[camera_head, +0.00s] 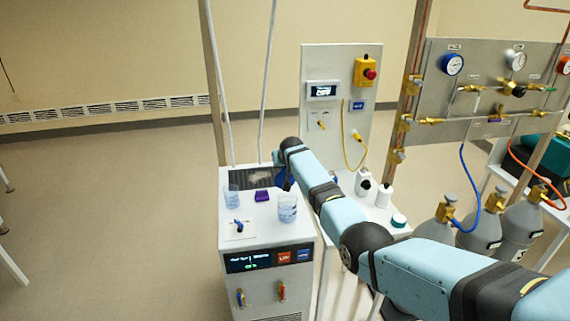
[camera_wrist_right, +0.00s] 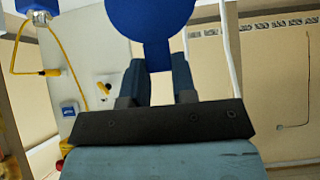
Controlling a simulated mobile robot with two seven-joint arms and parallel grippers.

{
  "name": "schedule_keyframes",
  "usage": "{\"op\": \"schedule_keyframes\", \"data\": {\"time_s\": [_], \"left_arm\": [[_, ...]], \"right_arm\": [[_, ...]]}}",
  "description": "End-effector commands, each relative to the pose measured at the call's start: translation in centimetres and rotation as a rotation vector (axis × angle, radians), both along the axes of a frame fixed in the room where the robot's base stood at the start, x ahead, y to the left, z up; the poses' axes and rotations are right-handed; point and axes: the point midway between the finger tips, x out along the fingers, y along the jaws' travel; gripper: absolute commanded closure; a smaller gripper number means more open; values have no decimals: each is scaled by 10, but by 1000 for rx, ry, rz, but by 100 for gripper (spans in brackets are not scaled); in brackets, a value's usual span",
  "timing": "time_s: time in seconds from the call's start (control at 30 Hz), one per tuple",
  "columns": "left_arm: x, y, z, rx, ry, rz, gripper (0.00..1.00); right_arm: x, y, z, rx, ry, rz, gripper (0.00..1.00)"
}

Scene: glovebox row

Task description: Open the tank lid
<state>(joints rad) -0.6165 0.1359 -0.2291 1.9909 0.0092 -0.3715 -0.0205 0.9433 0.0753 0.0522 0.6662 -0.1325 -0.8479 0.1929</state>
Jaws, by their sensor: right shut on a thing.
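The tank is in the white cabinet (camera_head: 270,248), with a dark opening or panel (camera_head: 250,181) in its top at the back. A blue part, seemingly the tank lid (camera_head: 279,183), shows beside it, mostly hidden by my right arm. My left gripper is not in view.
On the cabinet top stand two beakers, one (camera_head: 288,209) near my right arm and one (camera_head: 232,197) at the left, plus a purple block (camera_head: 262,195) and a small blue valve (camera_head: 239,226). Bottles (camera_head: 384,196) and gas cylinders (camera_head: 478,232) stand to the right.

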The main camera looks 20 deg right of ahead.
Motion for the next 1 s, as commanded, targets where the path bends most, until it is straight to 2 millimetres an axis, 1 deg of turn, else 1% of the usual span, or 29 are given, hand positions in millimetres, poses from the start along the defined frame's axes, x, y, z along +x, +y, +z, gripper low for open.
{"op": "schedule_keyframes", "data": {"time_s": [0.03, 0.27, 0.3, 0.4, 0.77, 0.87, 1.0], "left_arm": [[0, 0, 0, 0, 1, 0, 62], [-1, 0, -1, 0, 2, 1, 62], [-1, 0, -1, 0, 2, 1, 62], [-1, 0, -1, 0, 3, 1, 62], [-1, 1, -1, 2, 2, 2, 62], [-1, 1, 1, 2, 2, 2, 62], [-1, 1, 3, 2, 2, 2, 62]], "right_arm": [[2, -1, 5, -2, -10, 0, 100], [2, -1, 5, -2, -10, 0, 100], [2, -1, 5, -2, -10, 0, 70], [1, -1, 4, -2, -9, 0, 49], [-1, 0, 3, -1, -4, 0, 49], [-6, 1, 8, -1, -5, 0, 49], [-18, 4, 20, -2, -6, 1, 49]]}}
